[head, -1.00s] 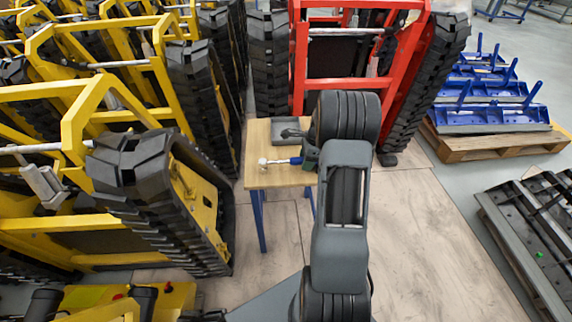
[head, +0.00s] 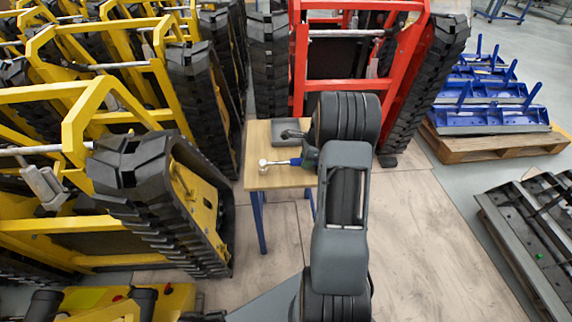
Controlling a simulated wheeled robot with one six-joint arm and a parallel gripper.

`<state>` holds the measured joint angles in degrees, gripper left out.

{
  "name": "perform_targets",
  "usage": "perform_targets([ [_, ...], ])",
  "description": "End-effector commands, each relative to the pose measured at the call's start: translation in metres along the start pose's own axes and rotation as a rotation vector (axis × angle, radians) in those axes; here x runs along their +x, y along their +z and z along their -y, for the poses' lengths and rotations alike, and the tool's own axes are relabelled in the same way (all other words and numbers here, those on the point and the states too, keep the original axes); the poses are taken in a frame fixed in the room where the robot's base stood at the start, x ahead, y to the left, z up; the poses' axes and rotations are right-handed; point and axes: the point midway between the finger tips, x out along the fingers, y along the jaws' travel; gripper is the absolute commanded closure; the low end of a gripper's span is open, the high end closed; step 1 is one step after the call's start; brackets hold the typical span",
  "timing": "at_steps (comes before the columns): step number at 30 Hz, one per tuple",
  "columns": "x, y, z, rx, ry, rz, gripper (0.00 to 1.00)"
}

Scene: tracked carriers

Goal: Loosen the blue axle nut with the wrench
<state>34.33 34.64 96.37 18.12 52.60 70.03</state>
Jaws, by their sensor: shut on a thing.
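A small wooden-topped table (head: 275,181) with blue legs stands between the yellow and red tracked carriers. The wrench (head: 276,162) is over its top, its silver head pointing left and its blue handle toward my gripper. My gripper (head: 303,160) is at the table's right side, shut on the wrench's handle; my arm partly hides the fingers. I cannot tell whether the wrench touches the tabletop. I cannot make out the blue axle nut.
A yellow carrier (head: 75,125) with black tracks stands close on the left, a red carrier (head: 408,68) behind. A pallet (head: 490,148) with blue parts is at right.

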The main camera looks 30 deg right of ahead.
Motion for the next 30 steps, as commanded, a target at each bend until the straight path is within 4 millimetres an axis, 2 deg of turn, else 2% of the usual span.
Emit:
perform_targets([
  [24,-0.065,0.017,0.0,0.0,-0.002,0.0,1.0],
  [30,-0.067,0.017,0.0,0.0,-0.002,0.0,1.0],
])
